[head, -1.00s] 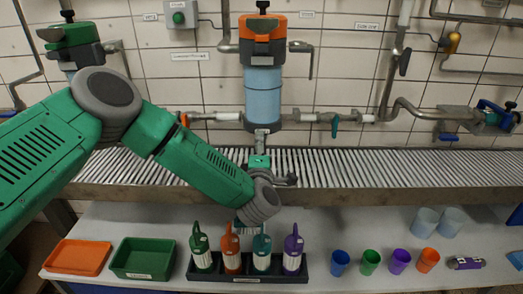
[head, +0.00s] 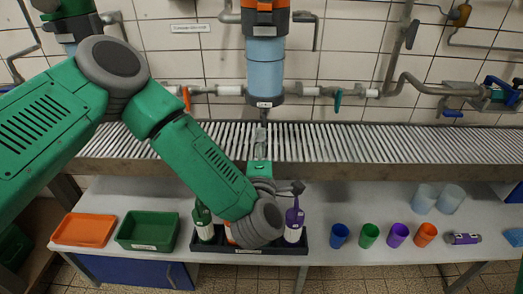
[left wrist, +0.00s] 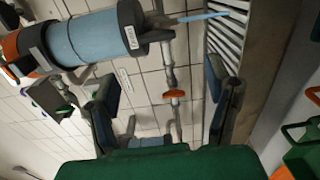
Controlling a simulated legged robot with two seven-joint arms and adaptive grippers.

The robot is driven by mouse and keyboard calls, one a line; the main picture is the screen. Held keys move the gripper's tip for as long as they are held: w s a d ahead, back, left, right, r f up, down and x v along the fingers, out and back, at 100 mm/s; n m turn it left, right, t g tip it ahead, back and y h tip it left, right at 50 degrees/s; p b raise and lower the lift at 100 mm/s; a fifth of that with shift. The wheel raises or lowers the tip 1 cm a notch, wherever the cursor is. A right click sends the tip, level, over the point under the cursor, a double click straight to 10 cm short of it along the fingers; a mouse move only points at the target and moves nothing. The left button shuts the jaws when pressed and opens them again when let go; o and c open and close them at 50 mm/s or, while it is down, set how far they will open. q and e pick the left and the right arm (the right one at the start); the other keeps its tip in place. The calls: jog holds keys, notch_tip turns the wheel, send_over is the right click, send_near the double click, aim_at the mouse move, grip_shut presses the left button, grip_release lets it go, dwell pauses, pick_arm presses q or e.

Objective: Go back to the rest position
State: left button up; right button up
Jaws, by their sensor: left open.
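My left arm comes in from the left in the head view and bends down in front of the bottle rack (head: 250,250). My left gripper (head: 262,132) points up and away, in front of the slatted roller shelf, below the light blue cylinder (head: 265,72). In the left wrist view the gripper (left wrist: 160,85) has its two dark fingers spread wide with nothing between them. The blue cylinder (left wrist: 92,40) also shows there, at upper left. My arm hides the middle bottles; the green bottle (head: 203,222) and the purple bottle (head: 294,222) stand upright in the rack. My right gripper is not seen.
The roller shelf (head: 400,143) runs behind the white table. An orange tray (head: 83,230) and a green tray (head: 147,231) are at left. Several coloured cups, including a blue one (head: 340,236), stand at right near a purple device (head: 464,239). Pipes line the tiled wall.

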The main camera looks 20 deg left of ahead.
pick_arm(q)
jog(key=shift+s, duration=0.1)
dwell(0.3)
jog(key=s+d+f+m+g+h, duration=0.2)
jog(key=s+f+m+g+h, duration=0.55)
jog(key=s+f+m, duration=0.95)
jog(key=s+a+f+m+g+y, duration=0.1)
jog(key=s+a+f+m+g, duration=0.1)
jog(key=s+a, duration=0.4)
jog(key=s+a+f+m+g+y, duration=0.1)
jog(key=s+a+f+m+g, duration=0.2)
jog(key=s+a+g, duration=0.4)
jog(key=s+f, duration=0.1)
jog(key=s, duration=0.4)
jog(key=shift+a+f, duration=0.2)
jog(key=shift+f, duration=0.2)
jog(key=shift+w+y, duration=0.1)
jog(key=shift+y, duration=0.15)
jog(key=shift+f, duration=0.1)
